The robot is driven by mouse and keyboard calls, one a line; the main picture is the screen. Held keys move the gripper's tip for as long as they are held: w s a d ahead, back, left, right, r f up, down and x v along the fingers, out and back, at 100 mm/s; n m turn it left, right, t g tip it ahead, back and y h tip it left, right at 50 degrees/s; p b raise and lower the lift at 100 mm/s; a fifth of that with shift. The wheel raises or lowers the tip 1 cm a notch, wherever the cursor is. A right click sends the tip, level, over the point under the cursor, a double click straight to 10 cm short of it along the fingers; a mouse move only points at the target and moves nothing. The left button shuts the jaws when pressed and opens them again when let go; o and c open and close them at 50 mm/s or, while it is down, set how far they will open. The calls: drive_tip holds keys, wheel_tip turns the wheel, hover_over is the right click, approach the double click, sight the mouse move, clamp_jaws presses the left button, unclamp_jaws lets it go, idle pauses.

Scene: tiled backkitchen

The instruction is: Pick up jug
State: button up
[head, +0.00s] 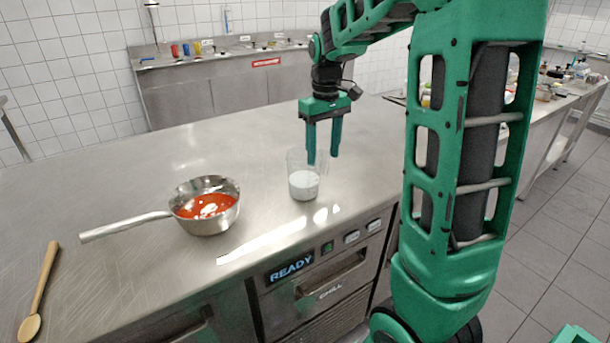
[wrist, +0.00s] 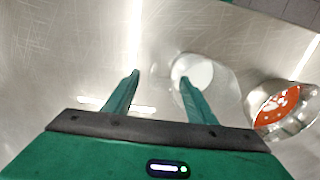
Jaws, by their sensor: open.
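The jug (head: 303,184) is a clear vessel with white contents, standing upright on the steel counter near its front edge. It also shows in the wrist view (wrist: 204,72), beyond and around the right fingertip. My gripper (head: 322,160) points down above and behind the jug in the head view, its two green fingers apart. In the wrist view my gripper (wrist: 158,80) has nothing between its fingers, and the right finger overlaps the jug's image. I cannot tell whether that finger touches the jug.
A steel saucepan (head: 209,224) with red sauce stands left of the jug, its handle pointing left. It also shows at the right of the wrist view (wrist: 262,100). A wooden spoon (head: 40,290) lies at far left. The counter (head: 150,175) behind the saucepan is clear.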

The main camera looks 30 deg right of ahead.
drive_tip(key=shift+f, duration=0.2)
clamp_jaws()
drive_tip(key=shift+r, duration=0.15)
